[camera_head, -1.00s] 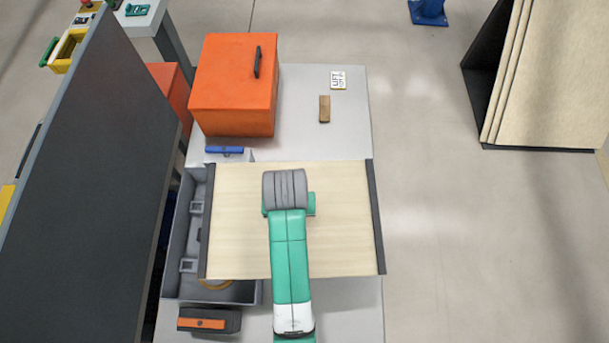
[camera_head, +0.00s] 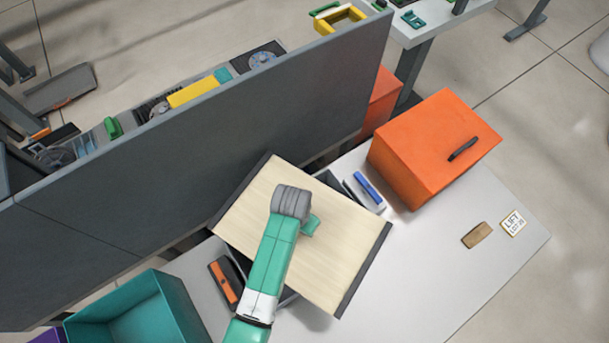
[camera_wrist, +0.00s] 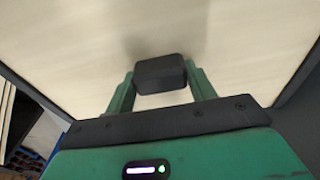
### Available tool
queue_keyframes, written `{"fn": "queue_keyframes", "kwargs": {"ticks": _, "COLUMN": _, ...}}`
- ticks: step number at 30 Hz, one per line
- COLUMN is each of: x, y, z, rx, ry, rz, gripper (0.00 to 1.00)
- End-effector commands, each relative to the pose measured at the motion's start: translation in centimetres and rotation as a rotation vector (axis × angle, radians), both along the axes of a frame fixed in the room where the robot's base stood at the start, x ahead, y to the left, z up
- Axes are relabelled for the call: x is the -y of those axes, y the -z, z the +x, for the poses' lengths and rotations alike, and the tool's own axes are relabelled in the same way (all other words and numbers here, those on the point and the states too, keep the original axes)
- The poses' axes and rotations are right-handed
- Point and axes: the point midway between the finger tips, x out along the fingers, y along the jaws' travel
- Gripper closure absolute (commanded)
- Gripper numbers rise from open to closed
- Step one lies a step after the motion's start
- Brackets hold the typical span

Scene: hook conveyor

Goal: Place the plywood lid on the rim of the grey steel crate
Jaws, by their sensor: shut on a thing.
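The plywood lid (camera_head: 300,250) is a pale board with dark edge strips on two opposite sides. My gripper (camera_wrist: 160,82) is shut on the dark block handle (camera_wrist: 160,72) on the lid, one green finger on each side. In the head view my wrist hides the handle. The grey steel crate (camera_head: 289,297) lies under the lid and is mostly hidden; only small parts show past the lid's edges. I cannot tell whether the lid touches the rim or hangs above it.
A tall grey panel (camera_head: 200,150) stands close behind the lid. An orange box (camera_head: 420,150), a blue-handled tool (camera_head: 368,187) and a wooden block (camera_head: 477,235) are on the white table (camera_head: 430,270). A teal bin (camera_head: 140,315) is at lower left. The table's right part has free room.

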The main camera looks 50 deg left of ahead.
Motion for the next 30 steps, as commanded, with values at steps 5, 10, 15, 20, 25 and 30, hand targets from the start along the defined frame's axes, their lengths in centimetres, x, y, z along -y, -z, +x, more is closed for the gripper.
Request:
{"fn": "queue_keyframes", "kwargs": {"ticks": 5, "x": 0.0, "y": 1.8, "z": 0.0, "rx": 0.002, "ry": 0.000, "rz": 0.002, "gripper": 0.95}}
{"fn": "queue_keyframes", "kwargs": {"ticks": 10, "x": 0.0, "y": 4.0, "z": 0.0, "rx": 0.002, "ry": 0.000, "rz": 0.002, "gripper": 0.95}}
{"fn": "queue_keyframes", "kwargs": {"ticks": 15, "x": 0.0, "y": 5.9, "z": 0.0, "rx": 0.002, "ry": 0.000, "rz": 0.002, "gripper": 0.95}}
{"fn": "queue_keyframes", "kwargs": {"ticks": 20, "x": 0.0, "y": 6.5, "z": 0.1, "rx": 0.002, "ry": 0.001, "rz": 0.002, "gripper": 0.95}}
{"fn": "queue_keyframes", "kwargs": {"ticks": 25, "x": 0.0, "y": 6.4, "z": 0.1, "rx": 0.002, "ry": 0.001, "rz": 0.002, "gripper": 0.95}}
{"fn": "queue_keyframes", "kwargs": {"ticks": 30, "x": 0.0, "y": 6.4, "z": 0.1, "rx": 0.002, "ry": 0.000, "rz": 0.002, "gripper": 0.95}}
